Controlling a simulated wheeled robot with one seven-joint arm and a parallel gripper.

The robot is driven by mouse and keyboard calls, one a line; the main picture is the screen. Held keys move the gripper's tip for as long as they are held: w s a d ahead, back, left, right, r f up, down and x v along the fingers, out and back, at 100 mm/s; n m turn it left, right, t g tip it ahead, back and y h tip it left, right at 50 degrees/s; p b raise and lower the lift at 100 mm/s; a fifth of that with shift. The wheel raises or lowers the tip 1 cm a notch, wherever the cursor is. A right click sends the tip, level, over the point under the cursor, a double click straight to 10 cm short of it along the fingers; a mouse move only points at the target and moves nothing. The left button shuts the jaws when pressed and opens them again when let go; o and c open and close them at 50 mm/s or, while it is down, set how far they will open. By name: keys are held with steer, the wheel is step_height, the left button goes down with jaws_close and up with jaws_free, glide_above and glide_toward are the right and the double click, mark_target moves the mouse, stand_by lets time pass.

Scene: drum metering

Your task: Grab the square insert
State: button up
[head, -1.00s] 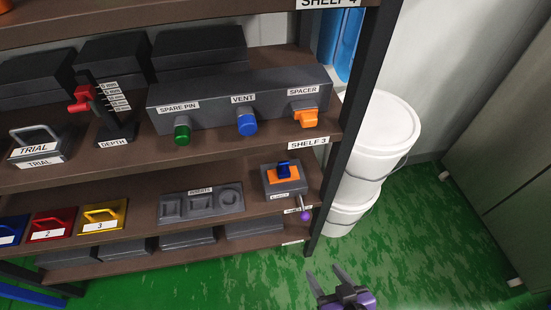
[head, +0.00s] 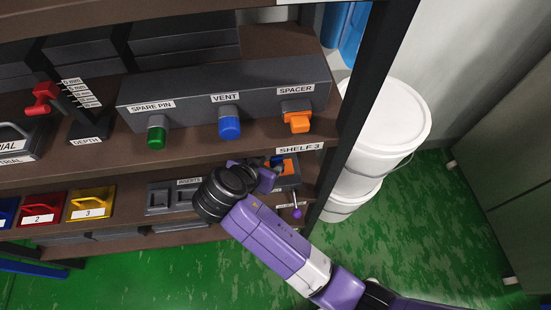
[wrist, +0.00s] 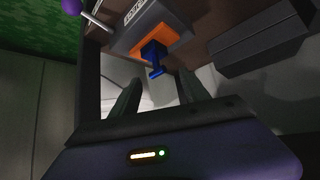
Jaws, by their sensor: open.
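A grey block holds an orange plate with a blue handle standing on it. In the head view my gripper partly hides it, with the orange plate (head: 290,166) showing at its right. In the wrist view the grey block (wrist: 160,25), the orange plate (wrist: 150,32) and the blue handle (wrist: 154,56) show clearly. I cannot tell whether this piece is the square insert. The grey tray labelled INSERTS (head: 158,197) has shaped recesses, and my arm hides its right part. My gripper (wrist: 160,88) is open, its fingers apart just short of the blue handle, with nothing between them.
A short rod with a purple ball (head: 297,213) sticks out near the grey block. The shelf above carries a grey housing (head: 225,95) with green, blue and orange knobs. A dark shelf post (head: 350,110) and white buckets (head: 385,125) stand to the right.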

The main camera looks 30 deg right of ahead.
mark_target(275, 160)
steer(key=x, duration=0.7)
steer(key=shift+s+d+f, duration=0.15)
steer(key=shift+d, duration=0.05)
jaws_close()
